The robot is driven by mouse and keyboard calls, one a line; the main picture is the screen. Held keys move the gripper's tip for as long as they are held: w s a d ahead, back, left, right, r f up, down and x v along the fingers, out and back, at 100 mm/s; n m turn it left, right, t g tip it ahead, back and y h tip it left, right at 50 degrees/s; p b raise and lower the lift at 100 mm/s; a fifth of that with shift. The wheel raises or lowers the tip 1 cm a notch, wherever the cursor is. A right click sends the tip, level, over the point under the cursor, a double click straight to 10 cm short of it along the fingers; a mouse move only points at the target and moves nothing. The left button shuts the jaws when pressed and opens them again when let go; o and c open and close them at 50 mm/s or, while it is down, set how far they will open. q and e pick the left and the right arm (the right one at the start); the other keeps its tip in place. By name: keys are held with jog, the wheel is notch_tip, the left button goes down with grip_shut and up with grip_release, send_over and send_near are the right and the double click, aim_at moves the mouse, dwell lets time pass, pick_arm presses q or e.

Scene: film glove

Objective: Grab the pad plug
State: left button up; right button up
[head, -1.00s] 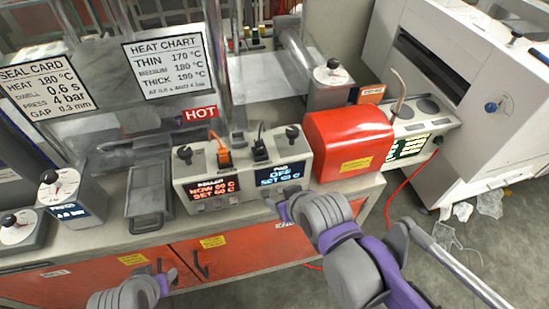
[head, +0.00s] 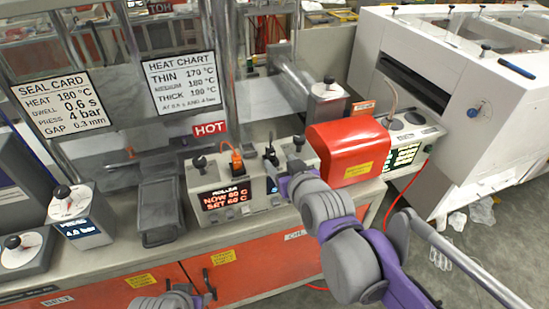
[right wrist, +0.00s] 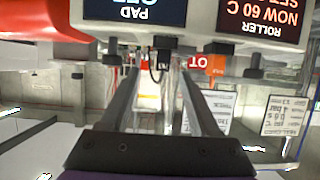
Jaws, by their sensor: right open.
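The black pad plug (head: 270,154) stands in the top of the grey control box (head: 191,187), right of the orange roller plug (head: 236,160). My right gripper (head: 274,172) is at the box's front right, close to the black plug, and covers the pad display in the head view. In the inverted right wrist view, the open fingers (right wrist: 160,78) point toward the box, with the black plug (right wrist: 163,48) between their lines. Contact cannot be told. My left gripper (head: 190,290) is low at the bottom edge, its jaws unclear.
Black knobs (head: 199,163) stand on the box beside the plugs. A red cover (head: 345,140) is close on the right, a grey lidded block (head: 160,208) on the left. The red HOT sign (head: 210,129) is behind. Open floor lies front right.

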aim_at(272, 154)
jog(key=shift+a+x, duration=0.15)
jog(key=shift+x, duration=1.8)
jog(key=shift+a+x, duration=0.15)
jog(key=shift+x, duration=1.85)
jog(key=shift+s+r, duration=0.1)
jog(key=shift+r, duration=0.05)
jog(key=shift+d, duration=0.1)
jog(key=shift+c, duration=0.3)
grip_shut()
